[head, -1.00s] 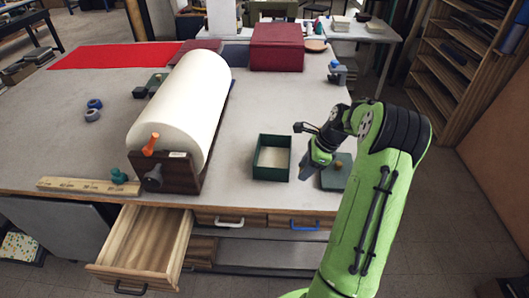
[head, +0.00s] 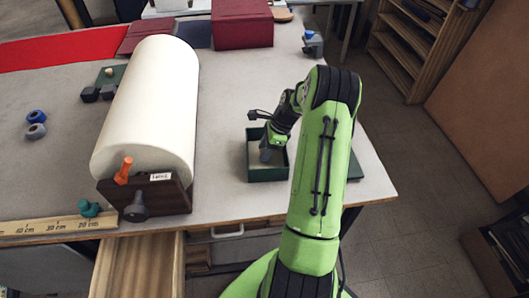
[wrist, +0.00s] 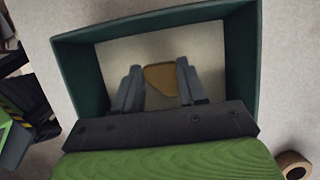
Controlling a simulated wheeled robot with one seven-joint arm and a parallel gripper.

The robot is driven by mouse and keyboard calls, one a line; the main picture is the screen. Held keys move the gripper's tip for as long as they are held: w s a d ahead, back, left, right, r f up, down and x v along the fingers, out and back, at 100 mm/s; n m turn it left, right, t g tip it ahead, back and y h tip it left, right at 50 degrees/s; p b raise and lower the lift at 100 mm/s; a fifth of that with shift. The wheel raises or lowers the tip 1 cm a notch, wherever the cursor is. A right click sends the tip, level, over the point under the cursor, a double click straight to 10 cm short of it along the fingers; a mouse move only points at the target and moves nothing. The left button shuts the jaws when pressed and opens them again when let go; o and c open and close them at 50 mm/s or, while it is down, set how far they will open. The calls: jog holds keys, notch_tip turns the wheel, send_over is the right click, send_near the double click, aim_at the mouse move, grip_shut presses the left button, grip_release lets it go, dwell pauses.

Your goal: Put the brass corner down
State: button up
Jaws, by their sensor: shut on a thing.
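The brass corner (wrist: 160,76) shows in the wrist view as a small flat brown-gold piece between the two grey fingers. My gripper (wrist: 157,88) is shut on it. In the head view my gripper (head: 266,154) points down into the open dark green box (head: 268,175). The box rim (wrist: 85,80) surrounds the fingers in the wrist view, with a pale floor beneath. Whether the brass corner touches that floor, I cannot tell. The corner is hidden in the head view.
A green lid (head: 355,168) lies right of the box, mostly behind my arm. A large white roll (head: 150,110) on a dark stand is left of it.

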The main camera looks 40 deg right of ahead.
jog(key=shift+s+f, duration=0.1)
jog(key=shift+f, duration=0.6)
jog(key=shift+f, duration=0.1)
jog(key=o, duration=1)
jog(key=p+v, duration=0.2)
jog(key=v, duration=1)
jog(key=s+a+r+n+h, duration=0.1)
jog(key=a+r+n+h, duration=0.1)
jog(key=a+r+n, duration=0.6)
jog(key=a+r+n+h, duration=0.1)
jog(key=a+r+n, duration=0.3)
jog(key=a, duration=0.6)
jog(key=s+a+r+n+t, duration=0.1)
jog(key=s+a+n, duration=0.2)
jog(key=s+n, duration=0.1)
jog(key=s+a+r+n+t, duration=0.1)
jog(key=s+a+r+n, duration=0.1)
jog(key=s+a+n, duration=0.2)
jog(key=s+a+r+n+t, duration=0.1)
jog(key=s+a+n, duration=0.3)
jog(key=s, duration=0.4)
jog(key=shift+s+a+r+n+h, duration=0.2)
jog(key=shift+a+n+h, duration=0.1)
jog(key=shift+n, duration=0.5)
